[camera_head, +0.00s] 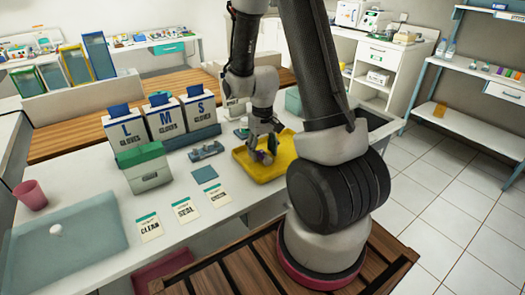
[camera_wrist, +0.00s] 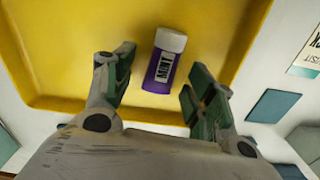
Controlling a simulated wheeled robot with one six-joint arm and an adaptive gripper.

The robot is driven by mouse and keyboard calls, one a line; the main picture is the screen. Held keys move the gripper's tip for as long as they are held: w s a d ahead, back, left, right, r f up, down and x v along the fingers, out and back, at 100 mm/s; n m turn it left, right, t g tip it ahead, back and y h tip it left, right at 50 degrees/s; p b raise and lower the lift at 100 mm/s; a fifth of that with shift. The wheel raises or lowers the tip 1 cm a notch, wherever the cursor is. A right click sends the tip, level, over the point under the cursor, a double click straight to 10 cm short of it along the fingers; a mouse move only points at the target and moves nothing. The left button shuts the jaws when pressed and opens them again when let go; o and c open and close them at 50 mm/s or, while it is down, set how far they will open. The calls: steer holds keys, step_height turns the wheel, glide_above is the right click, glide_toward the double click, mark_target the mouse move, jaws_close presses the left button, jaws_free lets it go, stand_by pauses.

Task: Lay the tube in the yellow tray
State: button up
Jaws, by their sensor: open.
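The yellow tray (camera_head: 286,164) stands on the white counter; its floor and rim fill most of the wrist view (camera_wrist: 80,40). A small purple tube with a white cap and a MINT label (camera_wrist: 163,62) appears to lie on the tray floor, well inside the rim. Its purple side also shows in the head view (camera_head: 263,157), partly hidden by my fingers. My gripper (camera_wrist: 157,78) is open, with a finger on each side of the tube's lower end and visible gaps to both. In the head view my gripper (camera_head: 263,146) is low over the tray.
Glove boxes marked L (camera_head: 126,131), M (camera_head: 166,118) and S (camera_head: 200,107) stand left of the tray. A green-lidded box (camera_head: 143,168), a blue square (camera_head: 204,175) and label cards (camera_head: 185,209) are nearer. A pink cup (camera_head: 31,195) is far left.

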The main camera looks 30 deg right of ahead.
step_height(320, 180, up, 12)
steer(key=shift+f, duration=0.2)
stand_by(0.6)
steer(key=s+a+r+n+t, duration=0.1)
steer(key=s+a+r+t, duration=0.2)
steer(key=s+r, duration=1.3)
steer(key=shift+s+a+t, duration=0.15)
steer(key=shift+s+t, duration=0.55)
steer(key=shift+s, duration=0.25)
